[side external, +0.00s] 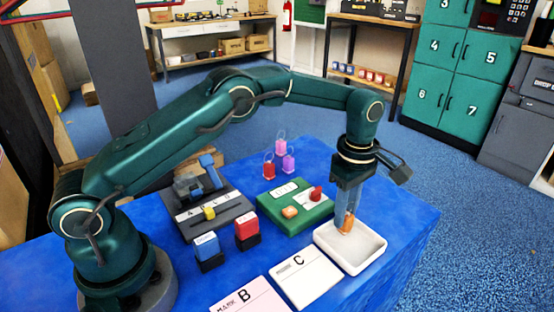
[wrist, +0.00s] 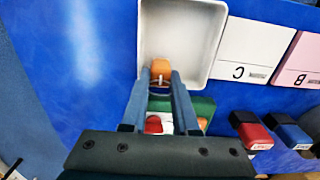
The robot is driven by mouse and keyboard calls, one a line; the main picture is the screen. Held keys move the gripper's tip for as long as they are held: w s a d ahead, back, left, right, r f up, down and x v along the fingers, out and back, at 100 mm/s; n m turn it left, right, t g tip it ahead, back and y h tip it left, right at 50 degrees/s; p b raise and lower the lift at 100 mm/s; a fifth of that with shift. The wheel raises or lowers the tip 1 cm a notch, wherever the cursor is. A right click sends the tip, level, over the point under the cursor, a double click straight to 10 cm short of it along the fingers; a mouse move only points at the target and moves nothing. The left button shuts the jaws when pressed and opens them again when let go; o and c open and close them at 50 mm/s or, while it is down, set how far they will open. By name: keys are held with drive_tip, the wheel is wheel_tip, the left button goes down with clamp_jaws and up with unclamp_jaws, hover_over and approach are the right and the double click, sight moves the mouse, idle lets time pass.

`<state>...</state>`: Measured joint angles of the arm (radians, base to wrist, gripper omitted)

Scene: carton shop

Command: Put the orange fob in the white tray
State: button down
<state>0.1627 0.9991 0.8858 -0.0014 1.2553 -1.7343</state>
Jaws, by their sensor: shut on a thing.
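The white tray (side external: 368,256) stands on the blue table at the right. It also shows at the top of the wrist view (wrist: 196,30). My gripper (side external: 347,221) points down over the tray, its fingers shut on the orange fob (side external: 347,224). In the wrist view the fob (wrist: 161,68) sits between the fingertips, near the tray edge closest to the green board. I cannot tell whether the fob touches the tray floor. The fingers hide part of it.
A green board (side external: 268,213) with an orange piece (side external: 290,212) and a red knob (side external: 316,193) is beside the tray. Card C (side external: 305,278) and pink card B (side external: 243,298) lie in front. Red (side external: 246,226) and blue (side external: 206,245) blocks stand left. Several coloured tags (side external: 281,147) stand behind.

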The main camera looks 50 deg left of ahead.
drive_tip(key=c, duration=0.7)
unclamp_jaws()
drive_tip(key=shift+r, duration=3.95)
drive_tip(key=s+a+r+m+t, duration=0.3)
drive_tip(key=s+a+r+m, duration=0.1)
drive_tip(key=s+r+m, duration=0.55)
drive_tip(key=shift+s+a+f+m+t, duration=0.45)
drive_tip(key=shift+s+f+m, duration=0.3)
drive_tip(key=shift+s+m, duration=1.05)
drive_tip(key=shift+s+a+f+m+t, duration=0.4)
drive_tip(key=shift+s+f+m, duration=0.5)
drive_tip(key=shift+s, duration=1.65)
drive_tip(key=shift+s+a+f+m+t, duration=0.35)
drive_tip(key=shift+s+f+m+t, duration=0.15)
drive_tip(key=shift+s+m, duration=1.35)
